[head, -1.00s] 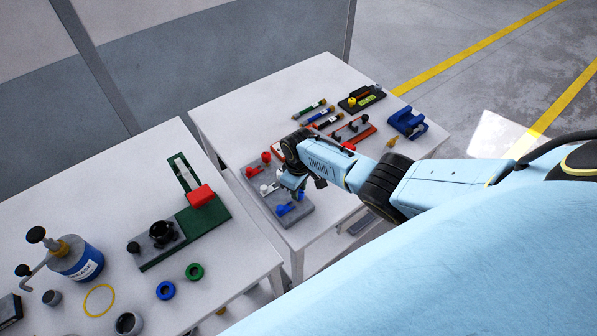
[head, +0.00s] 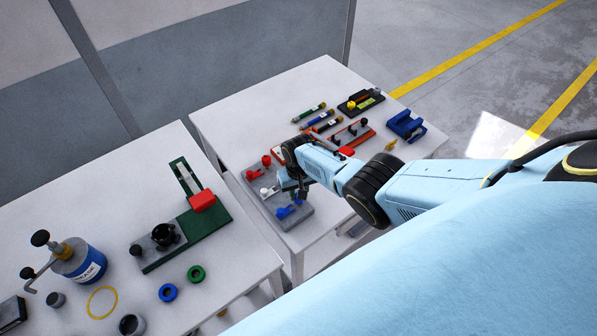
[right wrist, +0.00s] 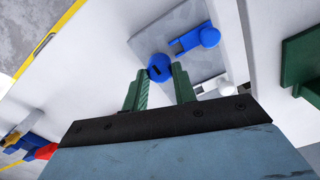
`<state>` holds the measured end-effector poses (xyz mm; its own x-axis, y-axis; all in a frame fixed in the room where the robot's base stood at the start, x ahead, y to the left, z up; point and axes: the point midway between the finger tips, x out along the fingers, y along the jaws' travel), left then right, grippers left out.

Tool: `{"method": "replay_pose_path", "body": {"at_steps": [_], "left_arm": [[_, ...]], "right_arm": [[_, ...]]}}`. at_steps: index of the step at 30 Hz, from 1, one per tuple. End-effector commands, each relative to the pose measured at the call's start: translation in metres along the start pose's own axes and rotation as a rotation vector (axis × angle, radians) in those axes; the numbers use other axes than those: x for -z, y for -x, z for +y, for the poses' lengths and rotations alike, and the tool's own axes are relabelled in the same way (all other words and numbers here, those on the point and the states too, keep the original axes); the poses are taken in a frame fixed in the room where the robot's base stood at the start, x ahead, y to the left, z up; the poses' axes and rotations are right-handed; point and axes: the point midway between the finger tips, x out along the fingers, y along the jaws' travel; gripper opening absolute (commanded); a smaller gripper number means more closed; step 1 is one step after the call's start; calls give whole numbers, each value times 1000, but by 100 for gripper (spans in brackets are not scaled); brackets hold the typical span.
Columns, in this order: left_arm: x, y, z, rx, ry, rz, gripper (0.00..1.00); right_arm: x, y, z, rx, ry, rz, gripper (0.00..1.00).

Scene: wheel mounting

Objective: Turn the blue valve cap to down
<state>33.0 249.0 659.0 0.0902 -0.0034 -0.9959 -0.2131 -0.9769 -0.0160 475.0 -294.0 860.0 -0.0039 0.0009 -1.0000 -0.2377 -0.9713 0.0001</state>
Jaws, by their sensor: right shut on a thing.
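A grey plate (head: 299,221) on the right-hand table carries red, white and blue valve parts. The blue valve cap (right wrist: 159,68) is round with a dark slot and shows in the right wrist view at the plate's edge. My right gripper (right wrist: 160,72) has its two green fingers on either side of the cap and is shut on it. In the head view my right gripper (head: 301,194) points down over the plate and hides the cap. A blue forked part with a round knob (right wrist: 208,36) lies beside the cap. My left gripper is not in view.
A white part (head: 268,191) and red parts (head: 251,174) sit on the same plate, close to my right gripper. Behind stand a red-and-black fixture (head: 352,133), several pens (head: 313,116) and a blue block (head: 406,125).

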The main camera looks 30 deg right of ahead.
Motion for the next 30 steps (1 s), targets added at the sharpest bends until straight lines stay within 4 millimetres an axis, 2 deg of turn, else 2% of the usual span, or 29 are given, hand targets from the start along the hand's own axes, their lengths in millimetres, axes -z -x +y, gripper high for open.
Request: {"method": "replay_pose_path", "body": {"at_steps": [1,14,15,19,30], "left_arm": [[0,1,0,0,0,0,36],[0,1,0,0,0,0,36],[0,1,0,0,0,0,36],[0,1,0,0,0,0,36],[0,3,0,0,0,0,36]], "right_arm": [[7,6,1,0,-6,14,4],[7,6,1,-1,-13,15,4],[7,6,1,-1,-13,15,31],[5,4,1,-1,-12,11,48],[2,6,0,0,-11,5,49]]}}
